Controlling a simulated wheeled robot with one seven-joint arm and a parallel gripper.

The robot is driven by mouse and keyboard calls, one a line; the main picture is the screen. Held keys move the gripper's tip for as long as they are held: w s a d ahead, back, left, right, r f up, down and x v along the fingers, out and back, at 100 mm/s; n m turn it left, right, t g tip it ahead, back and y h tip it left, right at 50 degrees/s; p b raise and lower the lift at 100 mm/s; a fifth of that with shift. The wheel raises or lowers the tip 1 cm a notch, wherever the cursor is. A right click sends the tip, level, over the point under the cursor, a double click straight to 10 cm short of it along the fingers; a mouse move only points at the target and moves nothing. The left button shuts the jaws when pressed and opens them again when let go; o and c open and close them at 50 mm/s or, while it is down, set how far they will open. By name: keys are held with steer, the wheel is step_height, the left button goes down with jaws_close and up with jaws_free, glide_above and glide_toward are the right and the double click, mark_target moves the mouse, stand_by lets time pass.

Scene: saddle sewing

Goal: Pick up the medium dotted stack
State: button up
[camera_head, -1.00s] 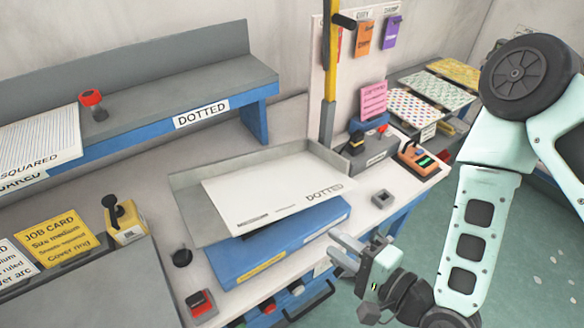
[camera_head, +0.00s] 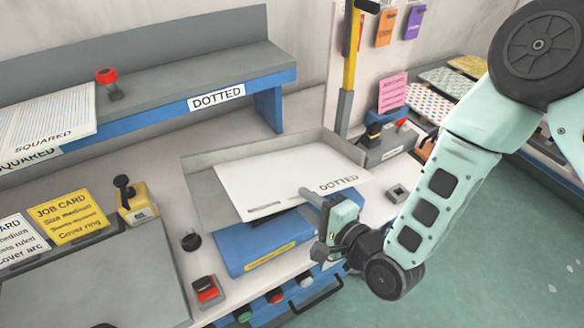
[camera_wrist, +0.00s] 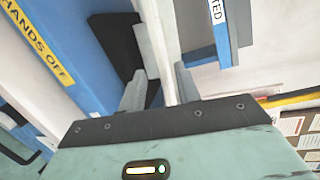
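The dotted stack (camera_head: 285,178) is a white sheet-like stack marked DOTTED, lying in a grey tray (camera_head: 200,185) on a blue base (camera_head: 262,250). Its front edge juts out over the base. My gripper (camera_head: 314,197) is at this front edge, near the DOTTED label, and its fingers partly cover the edge. In the wrist view my gripper (camera_wrist: 160,88) has its fingers apart, with the pale stack edge (camera_wrist: 158,40) running between them. A gap shows beside the left finger, so it does not look clamped. Which size this stack is, I cannot read.
A squared stack (camera_head: 45,110) lies on the left of the shelf (camera_head: 150,95), whose right part is marked DOTTED. Patterned sheets (camera_head: 425,103) lie at the right.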

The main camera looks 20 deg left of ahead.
mark_target(293, 191)
steer(key=p+x, duration=0.2)
steer(key=x, duration=0.1)
steer(key=p+x, duration=0.1)
steer(key=shift+w+a+r, duration=0.2)
steer(key=shift+a, duration=0.05)
steer(key=shift+w+a+f, duration=0.2)
steer(key=shift+a, duration=0.05)
jaws_close()
